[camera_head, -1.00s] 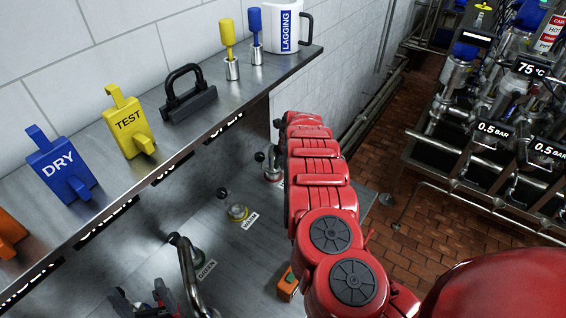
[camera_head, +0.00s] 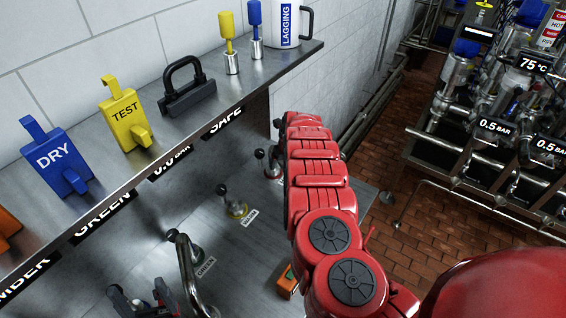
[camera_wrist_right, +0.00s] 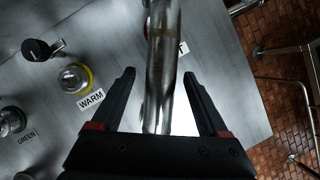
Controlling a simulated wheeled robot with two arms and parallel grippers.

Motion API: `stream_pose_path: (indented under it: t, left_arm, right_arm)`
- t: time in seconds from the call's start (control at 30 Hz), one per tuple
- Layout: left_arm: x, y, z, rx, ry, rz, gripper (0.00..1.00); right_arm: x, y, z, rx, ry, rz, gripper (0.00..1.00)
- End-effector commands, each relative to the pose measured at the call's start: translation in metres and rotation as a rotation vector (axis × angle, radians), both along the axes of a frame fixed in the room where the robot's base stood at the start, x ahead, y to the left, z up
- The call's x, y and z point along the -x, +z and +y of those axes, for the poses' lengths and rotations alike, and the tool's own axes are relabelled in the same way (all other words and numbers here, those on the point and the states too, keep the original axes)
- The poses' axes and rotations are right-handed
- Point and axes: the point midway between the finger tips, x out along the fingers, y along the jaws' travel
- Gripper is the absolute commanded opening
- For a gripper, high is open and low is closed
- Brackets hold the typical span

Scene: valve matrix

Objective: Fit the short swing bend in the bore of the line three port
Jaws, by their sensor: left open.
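A bent steel pipe (camera_head: 188,268) stands at the GREEN port on the steel bench, close to the right of my left gripper (camera_head: 142,297). That gripper is open at the bottom edge, partly cut off. In the right wrist view a steel tube (camera_wrist_right: 163,65) lies between the fingers of my right gripper (camera_wrist_right: 160,82), with gaps on both sides, so it looks open. The tube hides part of a label and any port behind it. I cannot tell which pipe is the short swing bend. The WARM port (camera_head: 237,209) has a yellow ring; it also shows in the right wrist view (camera_wrist_right: 75,78).
My red right arm covers the head view's middle. A shelf (camera_head: 200,125) above the bench holds a blue DRY tag (camera_head: 58,163), a yellow TEST tag (camera_head: 126,118), a black padlock-shaped piece (camera_head: 187,90) and a LAGGING mug (camera_head: 288,25). An orange block (camera_head: 287,281) lies beside my right arm.

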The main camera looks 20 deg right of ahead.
Motion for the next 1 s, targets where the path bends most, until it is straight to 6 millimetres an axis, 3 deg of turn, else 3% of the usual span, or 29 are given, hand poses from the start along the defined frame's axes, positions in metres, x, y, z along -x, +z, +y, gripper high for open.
stream_pose_path:
  t: [0.47, 0.6, 1.0]
  left_arm:
    - [0.000, -0.007, 0.000, 0.000, 0.000, 0.000, 0.79]
    - [0.000, -0.015, 0.000, 0.000, 0.000, 0.000, 0.79]
    - [0.000, -0.013, 0.000, 0.000, 0.000, 0.000, 0.79]
  right_arm:
    - [0.002, 0.010, -0.001, 0.002, -0.003, -0.002, 0.77]
    - [0.009, 0.022, 0.003, -0.007, 0.001, -0.002, 0.77]
    - [0.029, 0.071, 0.000, -0.001, 0.001, -0.003, 0.77]
